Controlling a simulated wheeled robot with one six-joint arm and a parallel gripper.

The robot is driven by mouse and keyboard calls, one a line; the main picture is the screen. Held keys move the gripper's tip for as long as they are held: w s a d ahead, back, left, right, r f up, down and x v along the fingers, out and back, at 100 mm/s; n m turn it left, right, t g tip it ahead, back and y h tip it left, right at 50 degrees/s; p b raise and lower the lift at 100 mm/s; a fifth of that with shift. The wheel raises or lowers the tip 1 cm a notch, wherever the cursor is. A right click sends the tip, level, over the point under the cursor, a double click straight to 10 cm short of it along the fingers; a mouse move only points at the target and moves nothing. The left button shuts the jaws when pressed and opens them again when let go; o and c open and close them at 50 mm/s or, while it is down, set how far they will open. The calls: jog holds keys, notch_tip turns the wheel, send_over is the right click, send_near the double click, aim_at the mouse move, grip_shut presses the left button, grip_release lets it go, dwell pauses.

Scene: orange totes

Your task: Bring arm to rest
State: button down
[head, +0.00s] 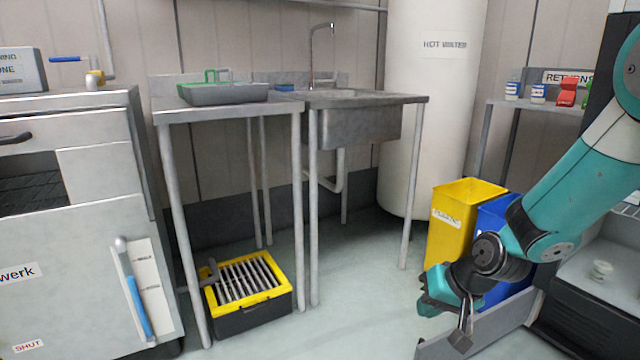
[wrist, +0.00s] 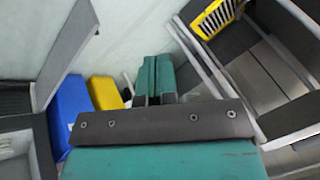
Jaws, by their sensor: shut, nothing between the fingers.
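My teal arm (head: 585,185) reaches in from the right edge of the head view and slopes down to the left. My gripper (head: 436,303) hangs low in front of the blue and yellow bins, over the floor. In the wrist view my gripper (wrist: 155,64) shows two teal fingers side by side, closed together. It holds nothing. Part of the gripper is hidden by my own wrist in the head view.
A yellow bin (head: 455,222) and a blue bin (head: 492,222) stand close behind my gripper. A shelf (head: 520,106) with small goods is at the right. A sink bench (head: 365,98) and a yellow-rimmed crate (head: 248,310) are left. Floor (head: 350,290) between is clear.

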jog(key=s+a+r+n+g, duration=0.1)
jog(key=s+a+r+n, duration=0.15)
jog(key=s+r, duration=0.5)
jog(key=s+a+r+n+g+p, duration=0.1)
jog(key=s+r+n+g, duration=0.2)
jog(key=s, duration=0.7)
jog(key=s+a+r+n, duration=0.2)
jog(key=s+r+n, duration=0.1)
jog(key=s+r, duration=0.5)
notch_tip(320, 180, up, 37)
jog(key=p, duration=3.8)
jog(key=shift+s+f+m, duration=0.1)
jog(key=shift+m, duration=0.15)
jog(key=shift+a, duration=0.15)
